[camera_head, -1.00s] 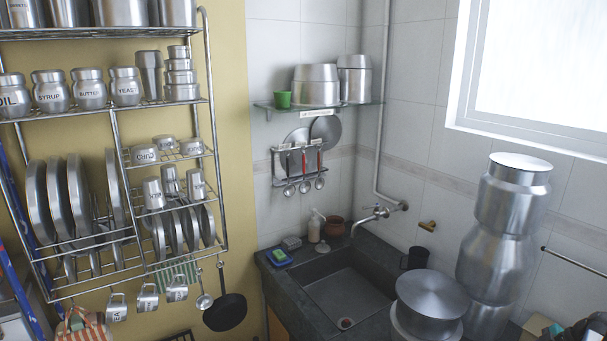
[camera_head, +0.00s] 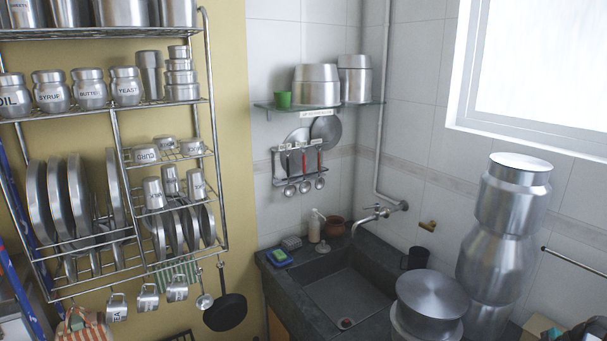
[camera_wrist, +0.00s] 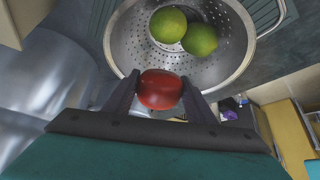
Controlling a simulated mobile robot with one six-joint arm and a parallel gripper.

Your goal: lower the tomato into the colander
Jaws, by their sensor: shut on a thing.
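In the wrist view my gripper (camera_wrist: 160,92) is shut on a red tomato (camera_wrist: 160,90), with one dark finger on each side of it. The steel colander (camera_wrist: 128,47), full of small holes, is beyond the tomato. The tomato overlaps the colander's near rim in the picture; its height above the colander cannot be told. Two green limes lie inside the colander, one at the left (camera_wrist: 168,25) and one at the right (camera_wrist: 200,39), close together. The head view shows neither gripper, tomato nor colander.
In the wrist view a large steel vessel (camera_wrist: 40,65) is left of the colander. A grey counter (camera_wrist: 290,50) lies to the right. The head view shows a sink (camera_head: 345,295), stacked steel canisters (camera_head: 495,240) and a dish rack (camera_head: 120,105).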

